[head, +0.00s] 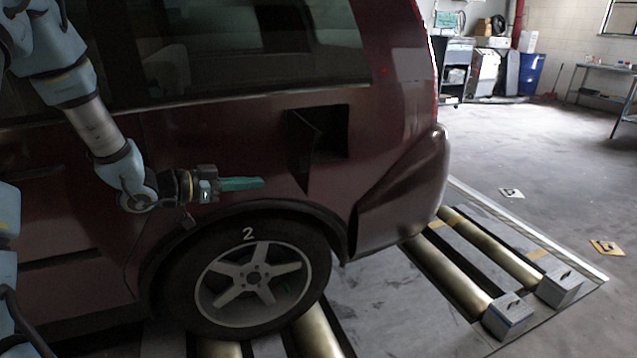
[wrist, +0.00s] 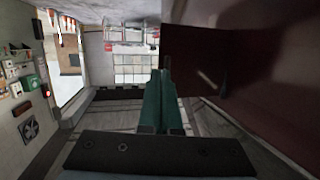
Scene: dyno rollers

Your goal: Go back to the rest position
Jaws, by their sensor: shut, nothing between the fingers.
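My gripper (head: 243,184) shows in the head view in front of the side of a dark red car (head: 215,140). Its green fingers are together and empty, pointing right, above the rear wheel (head: 255,275) marked 2. The gripper also shows in the wrist view (wrist: 163,85), with the green fingers close together and nothing between them. The car's fuel flap (head: 306,145) stands open beside a dark square recess (head: 333,130), up and to the right of my fingertips. I cannot tell the exact gap between my gripper and the car body.
Brass rollers (head: 450,278) with grey end blocks (head: 508,315) lie in the floor behind the car. The rear wheel stands over other rollers (head: 318,335). A blue bin (head: 531,74) and a metal table (head: 603,70) stand far back. The floor at right is mostly clear.

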